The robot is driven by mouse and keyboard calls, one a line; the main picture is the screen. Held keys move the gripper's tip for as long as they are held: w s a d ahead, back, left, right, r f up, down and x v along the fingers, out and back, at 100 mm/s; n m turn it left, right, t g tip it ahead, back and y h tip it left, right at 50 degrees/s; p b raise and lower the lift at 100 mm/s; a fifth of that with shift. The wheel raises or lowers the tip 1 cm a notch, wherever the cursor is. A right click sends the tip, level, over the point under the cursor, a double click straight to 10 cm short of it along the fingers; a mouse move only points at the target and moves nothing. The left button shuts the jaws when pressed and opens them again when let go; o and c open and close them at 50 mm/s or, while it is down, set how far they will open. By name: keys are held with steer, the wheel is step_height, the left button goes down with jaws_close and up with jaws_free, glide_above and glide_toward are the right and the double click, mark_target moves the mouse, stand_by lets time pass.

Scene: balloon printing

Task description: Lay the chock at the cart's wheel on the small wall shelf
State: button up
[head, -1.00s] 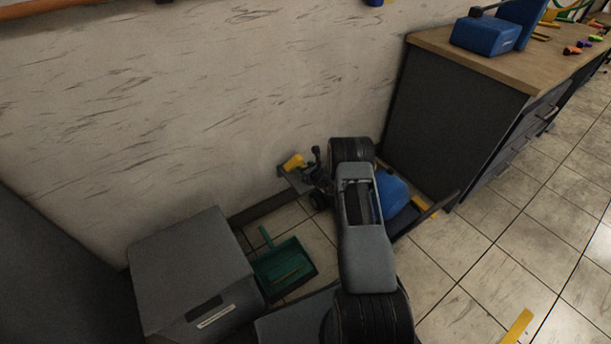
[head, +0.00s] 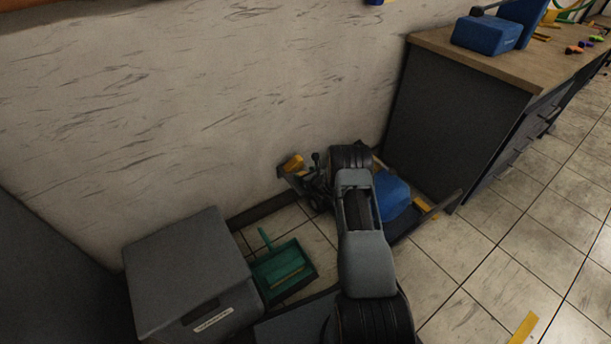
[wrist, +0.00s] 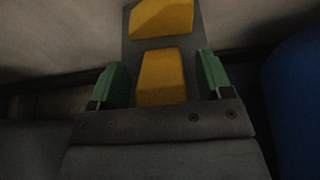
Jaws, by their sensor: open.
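The yellow chock (head: 293,162) lies on the small grey wall shelf (head: 284,172), low on the wall. In the wrist view two yellow faces show, a nearer one (wrist: 162,78) between the green finger pads and a farther one (wrist: 163,17); I cannot tell whether they are one piece. The grey shelf top (wrist: 190,50) lies beneath them. My gripper (wrist: 160,76) is open, its pads to either side of the nearer yellow part with gaps showing. In the head view my gripper (head: 311,180) is just right of the shelf. The cart (head: 405,222) is partly hidden by my arm.
A blue rounded object (head: 390,196) sits on the cart, close to my arm. A grey box (head: 190,270) and a green dustpan (head: 284,270) stand on the floor at left. A dark cabinet (head: 450,120) with a wooden top is at right. Tiled floor is open at lower right.

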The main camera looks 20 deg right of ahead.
steer(key=shift+s+r+p, duration=0.15)
steer(key=shift+r+p, duration=0.25)
steer(key=p+v, duration=0.4)
steer(key=v, duration=0.7)
steer(key=s+a+r+n+g+y, duration=0.4)
steer(key=a+r+n, duration=0.5)
steer(key=r, duration=0.2)
steer(key=s+a+r+n+g+y, duration=0.3)
steer(key=s+a+r+n+g, duration=0.2)
steer(key=a+r+n, duration=0.5)
steer(key=s+d+r+n+h, duration=0.1)
steer(key=s+r+n+h, duration=0.3)
steer(key=s+n, duration=0.3)
steer(key=s+d+r+n+g+h, duration=0.1)
steer(key=s+d+r+n+h, duration=0.1)
steer(key=s+r+n+h, duration=0.2)
steer(key=shift+s+r+n+g+h, duration=0.35)
steer(key=shift+s+n+h, duration=0.45)
steer(key=shift+s+n, duration=1.8)
steer(key=shift+s+d+r+m, duration=0.1)
steer(key=shift+s+d+m, duration=0.05)
steer(key=shift+s+m, duration=0.55)
